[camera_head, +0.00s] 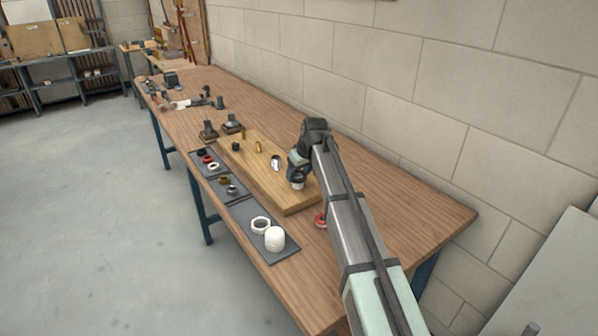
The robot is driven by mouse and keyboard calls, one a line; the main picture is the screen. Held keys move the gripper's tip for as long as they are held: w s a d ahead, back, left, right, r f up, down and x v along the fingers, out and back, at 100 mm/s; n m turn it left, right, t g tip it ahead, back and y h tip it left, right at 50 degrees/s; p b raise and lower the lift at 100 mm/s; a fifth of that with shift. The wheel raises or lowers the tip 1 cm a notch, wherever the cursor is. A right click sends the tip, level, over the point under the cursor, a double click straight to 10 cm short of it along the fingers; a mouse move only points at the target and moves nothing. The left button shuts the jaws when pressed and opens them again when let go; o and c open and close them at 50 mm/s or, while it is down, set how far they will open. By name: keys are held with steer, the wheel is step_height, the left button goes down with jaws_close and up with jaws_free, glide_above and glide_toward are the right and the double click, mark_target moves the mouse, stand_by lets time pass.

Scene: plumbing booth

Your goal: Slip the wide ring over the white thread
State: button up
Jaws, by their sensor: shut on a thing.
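My gripper (297,178) points down over the near right part of the wooden board (290,203). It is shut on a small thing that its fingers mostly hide. I take this to be the wide ring, but its shape cannot be made out.
Smaller rings lie on mats farther left. A red ring (320,221) lies beside my arm.

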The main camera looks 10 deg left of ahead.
steer(key=o, duration=1.1)
steer(key=shift+o, duration=0.3)
steer(key=shift+o, duration=0.6)
steer(key=shift+r, duration=0.15)
steer(key=shift+r, duration=2.35)
steer(key=shift+a, duration=0.1)
